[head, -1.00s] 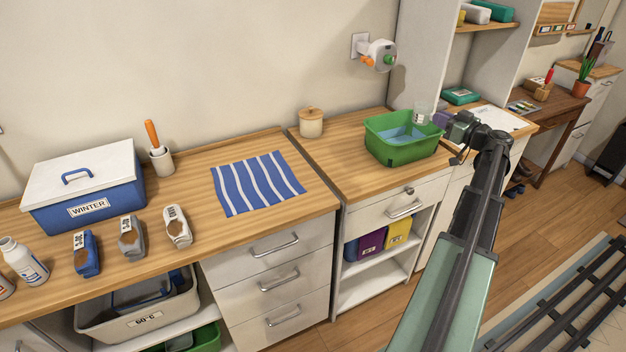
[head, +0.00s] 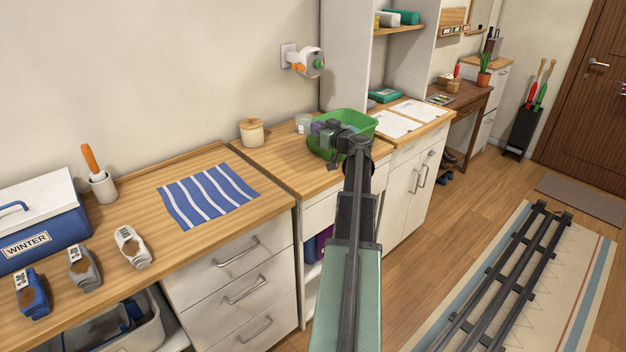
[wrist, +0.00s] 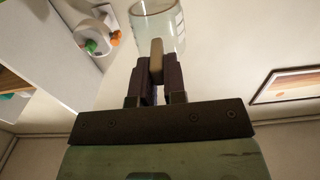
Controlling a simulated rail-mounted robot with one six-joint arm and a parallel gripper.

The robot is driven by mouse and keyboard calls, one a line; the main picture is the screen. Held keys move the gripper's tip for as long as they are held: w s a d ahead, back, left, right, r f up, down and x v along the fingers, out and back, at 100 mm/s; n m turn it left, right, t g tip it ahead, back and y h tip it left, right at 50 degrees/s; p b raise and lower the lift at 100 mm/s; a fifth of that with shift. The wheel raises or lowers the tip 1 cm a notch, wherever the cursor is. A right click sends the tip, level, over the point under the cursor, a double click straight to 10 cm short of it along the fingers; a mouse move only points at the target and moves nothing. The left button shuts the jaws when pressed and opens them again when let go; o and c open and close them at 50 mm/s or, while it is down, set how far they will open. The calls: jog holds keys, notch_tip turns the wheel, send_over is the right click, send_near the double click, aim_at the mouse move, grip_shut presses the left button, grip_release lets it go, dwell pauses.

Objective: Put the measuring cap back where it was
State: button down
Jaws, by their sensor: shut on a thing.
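The measuring cap is a clear, see-through cup with marks on its side and a tan handle (wrist: 157,58). It shows at the top of the wrist view (wrist: 160,22). My gripper (wrist: 160,75) is shut on the handle. In the head view, the cap (head: 303,122) is at the left side of the green basin (head: 322,151), and my gripper (head: 316,128) is in front of the basin, partly hiding it. I cannot tell whether the cap touches the counter.
A wall device with an orange knob (head: 303,62) is above. A striped cloth (head: 207,195) lies on the left counter. Papers (head: 395,124) lie to the right.

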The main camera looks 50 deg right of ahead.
aim_at(317, 178)
notch_tip(317, 178, down, 15)
jog(key=b, duration=1.2)
jog(key=shift+f+b, duration=0.2)
jog(key=shift+b, duration=0.15)
jog(key=shift+r+p, duration=0.3)
jog(key=shift+r, duration=0.05)
jog(key=shift+f, duration=0.25)
jog(key=c, duration=1.2)
grip_release()
jog(key=shift+r, duration=0.3)
jog(key=s, duration=0.4)
jog(key=s+a, duration=0.1)
jog(key=s, duration=0.2)
jog(key=s+a, duration=0.1)
jog(key=s, duration=0.3)
jog(key=shift+s+a+f, duration=0.1)
jog(key=shift+s+a, duration=0.1)
jog(key=shift+s, duration=0.15)
